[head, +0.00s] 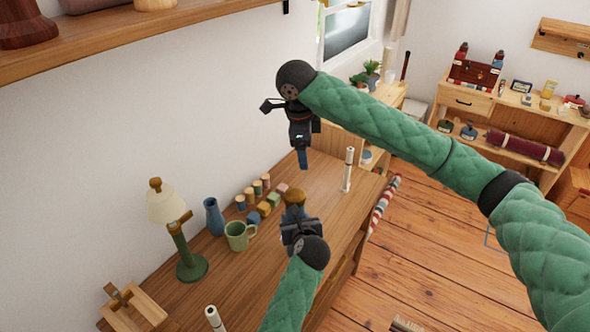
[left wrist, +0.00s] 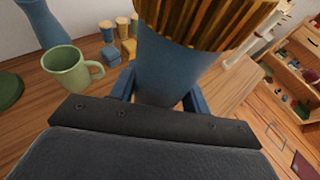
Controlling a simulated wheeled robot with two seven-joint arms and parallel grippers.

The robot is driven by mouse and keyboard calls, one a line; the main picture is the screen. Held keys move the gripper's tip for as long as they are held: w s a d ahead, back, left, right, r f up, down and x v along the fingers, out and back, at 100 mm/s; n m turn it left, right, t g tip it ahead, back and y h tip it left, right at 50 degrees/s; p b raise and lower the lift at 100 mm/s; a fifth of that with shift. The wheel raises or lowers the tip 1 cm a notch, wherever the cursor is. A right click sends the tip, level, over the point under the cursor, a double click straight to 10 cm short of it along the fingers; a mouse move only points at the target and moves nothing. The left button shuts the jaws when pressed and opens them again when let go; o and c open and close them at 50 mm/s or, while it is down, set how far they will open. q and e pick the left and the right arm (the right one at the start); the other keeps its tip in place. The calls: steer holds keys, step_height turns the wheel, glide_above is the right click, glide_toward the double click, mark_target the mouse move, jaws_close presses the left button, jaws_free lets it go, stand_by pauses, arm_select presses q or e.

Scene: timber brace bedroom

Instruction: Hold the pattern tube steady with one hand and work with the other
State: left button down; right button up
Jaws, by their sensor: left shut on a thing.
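The pattern tube (head: 294,213) is blue with a ribbed brown-gold top and stands upright above the wooden desk. My left gripper (head: 297,222) is shut on its blue body. In the left wrist view the tube (left wrist: 168,70) fills the upper middle, with a blue finger on each side; its lower end is hidden by my gripper. My right gripper (head: 303,158) hangs in the air with its fingers pointing down, beyond the tube and apart from it. It is seen edge-on, so whether its fingers are open or shut does not show.
On the desk (head: 325,190) stand a green mug (head: 238,236), a blue vase (head: 214,217), a lamp (head: 187,250) and several coloured blocks (head: 264,209). A slim white post (head: 348,170) stands near the far right edge. Bare desk lies between post and blocks.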

steer(key=f+n, duration=0.1)
steer(key=n, duration=0.6)
steer(key=s+f+n, duration=0.1)
steer(key=n, duration=0.7)
steer(key=s+f+n+g, duration=0.1)
steer(key=n, duration=0.6)
steer(key=shift+s+a+f, duration=0.1)
steer(key=shift+f, duration=0.2)
steer(key=n, duration=0.4)
steer(key=shift+s+a+f+n, duration=0.2)
steer(key=shift+a+f+n, duration=0.05)
steer(key=shift+f+n, duration=0.05)
steer(key=n, duration=0.5)
steer(key=shift+s+a+f+n+g+y, duration=0.1)
steer(key=shift+s+a+n+g+y, duration=0.1)
steer(key=shift+a+n+g+y, duration=0.1)
steer(key=n, duration=0.5)
steer(key=shift+s+a+n, duration=0.1)
steer(key=shift+a+n, duration=0.15)
steer(key=shift+n, duration=0.05)
steer(key=n, duration=0.5)
steer(key=shift+a, duration=0.2)
steer(key=n, duration=0.5)
steer(key=shift+a+n+y, duration=0.1)
steer(key=shift+n+y, duration=0.2)
